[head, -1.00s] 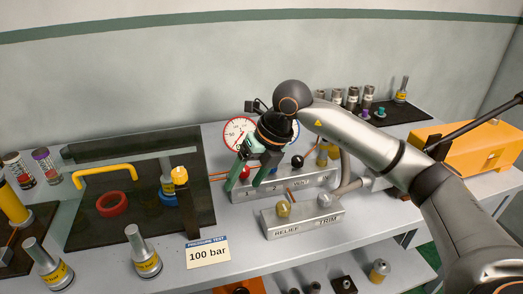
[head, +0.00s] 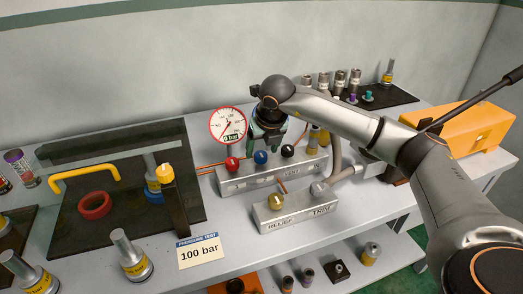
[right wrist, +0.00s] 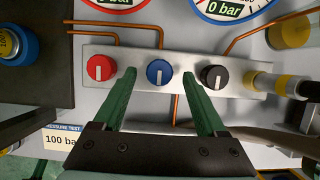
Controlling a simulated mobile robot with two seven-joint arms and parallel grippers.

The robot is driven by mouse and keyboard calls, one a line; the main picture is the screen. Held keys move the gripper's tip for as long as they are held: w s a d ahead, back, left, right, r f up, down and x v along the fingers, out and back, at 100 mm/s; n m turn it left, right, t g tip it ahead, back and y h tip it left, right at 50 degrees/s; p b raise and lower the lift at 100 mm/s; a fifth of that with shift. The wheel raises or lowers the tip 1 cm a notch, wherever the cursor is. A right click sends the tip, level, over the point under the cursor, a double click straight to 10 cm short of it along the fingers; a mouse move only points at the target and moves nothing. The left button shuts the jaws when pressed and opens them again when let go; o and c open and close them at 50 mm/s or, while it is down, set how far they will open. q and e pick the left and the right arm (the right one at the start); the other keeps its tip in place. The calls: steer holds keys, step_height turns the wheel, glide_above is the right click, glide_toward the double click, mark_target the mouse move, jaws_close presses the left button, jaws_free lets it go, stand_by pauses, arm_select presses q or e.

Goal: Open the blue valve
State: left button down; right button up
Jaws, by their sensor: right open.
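The blue valve knob (head: 261,157) sits between a red knob (head: 232,163) and a black knob (head: 287,151) on a grey manifold block (head: 240,184). My right gripper (head: 267,145) is open and empty, just behind and above the blue knob in the head view. In the right wrist view the blue knob (right wrist: 160,73) shows between the two green fingertips (right wrist: 158,76), with a gap on both sides. The white mark on the knob runs up and down in that view. Whether the fingertips are at the knob's height I cannot tell. My left gripper is not in view.
A red-rimmed gauge (head: 228,125) reading 0 bar stands behind the block; a blue-rimmed gauge (right wrist: 235,8) is beside it. The relief and trim block (head: 295,212) lies in front. A clear shield (head: 130,185) with a yellow handle is at left.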

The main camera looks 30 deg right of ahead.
steer(key=shift+x, duration=0.8)
steer(key=shift+c, duration=0.3)
jaws_close()
